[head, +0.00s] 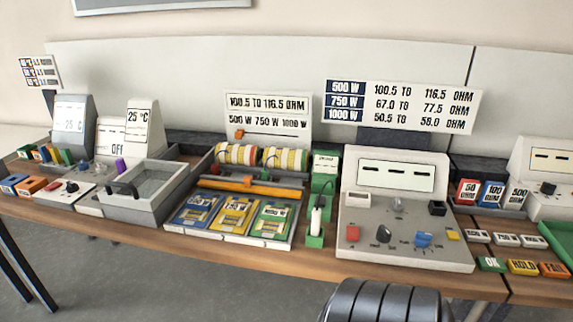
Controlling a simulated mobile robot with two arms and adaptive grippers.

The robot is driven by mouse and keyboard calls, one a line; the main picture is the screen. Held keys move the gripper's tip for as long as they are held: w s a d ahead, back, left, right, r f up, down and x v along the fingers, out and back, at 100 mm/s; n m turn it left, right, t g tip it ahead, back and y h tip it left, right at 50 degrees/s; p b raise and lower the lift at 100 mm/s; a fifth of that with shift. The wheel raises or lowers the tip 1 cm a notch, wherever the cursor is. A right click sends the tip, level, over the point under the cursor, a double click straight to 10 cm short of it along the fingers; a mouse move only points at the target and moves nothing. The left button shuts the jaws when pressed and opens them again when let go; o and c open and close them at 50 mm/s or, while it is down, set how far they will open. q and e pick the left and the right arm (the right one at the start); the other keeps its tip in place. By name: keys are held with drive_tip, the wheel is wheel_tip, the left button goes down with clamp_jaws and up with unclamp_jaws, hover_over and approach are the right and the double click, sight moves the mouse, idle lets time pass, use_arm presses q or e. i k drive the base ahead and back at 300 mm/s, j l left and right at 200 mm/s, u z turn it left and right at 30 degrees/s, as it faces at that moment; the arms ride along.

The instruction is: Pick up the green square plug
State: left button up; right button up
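Several green pieces show, and I cannot tell for certain which is the green square plug. A small green block (57,156) stands at the far left in a row of coloured blocks. A green square base (315,241) with a white upright piece (315,220) on it stands at the bench front, left of the large grey meter (405,245). A taller green block (323,184) with a white label stands behind it. Neither of my grippers is in view.
Blue, yellow and green cards (236,215) lie in a tray in the middle. A grey open bin (150,208) is on their left. OK, HOLD and FAIL blocks (522,267) line the right front edge. A dark ribbed cylinder (385,302) shows at the bottom, in front of the bench.

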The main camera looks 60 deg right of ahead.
sight(264, 174)
drive_tip(key=z, duration=1.7)
